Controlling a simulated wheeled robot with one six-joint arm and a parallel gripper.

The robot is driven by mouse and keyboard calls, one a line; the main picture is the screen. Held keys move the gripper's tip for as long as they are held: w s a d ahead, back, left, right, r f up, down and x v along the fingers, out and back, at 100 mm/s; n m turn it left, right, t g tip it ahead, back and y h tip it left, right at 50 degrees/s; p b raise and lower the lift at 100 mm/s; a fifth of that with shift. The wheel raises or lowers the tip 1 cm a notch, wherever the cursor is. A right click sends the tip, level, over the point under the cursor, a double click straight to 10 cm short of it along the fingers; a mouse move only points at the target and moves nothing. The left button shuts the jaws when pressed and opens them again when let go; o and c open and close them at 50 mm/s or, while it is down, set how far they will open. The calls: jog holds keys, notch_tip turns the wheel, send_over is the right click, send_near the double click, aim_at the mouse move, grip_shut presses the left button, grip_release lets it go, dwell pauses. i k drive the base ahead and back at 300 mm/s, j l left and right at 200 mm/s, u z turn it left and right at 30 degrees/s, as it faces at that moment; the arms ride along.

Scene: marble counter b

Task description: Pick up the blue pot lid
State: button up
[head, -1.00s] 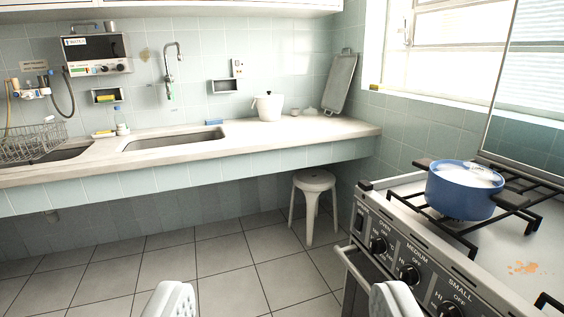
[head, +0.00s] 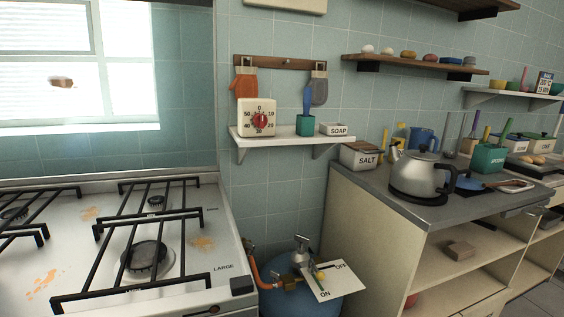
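A flat, round blue thing (head: 470,183) lies on the grey counter at the right, just behind and right of the kettle. It looks like a lid with a small dark knob, but the kettle partly covers it and it is too small to be sure. The blue pot with its lid is not in this view. My gripper is not in view.
A steel kettle (head: 421,174) stands at the near edge of the grey counter (head: 395,200), with a salt box (head: 361,156) to its left. The stove (head: 215,250) fills the left. A blue gas cylinder (head: 310,302) stands between. A shelf (head: 290,137) holds a timer.

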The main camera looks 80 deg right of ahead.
aim_at(466, 182)
jog(key=z, duration=3.45)
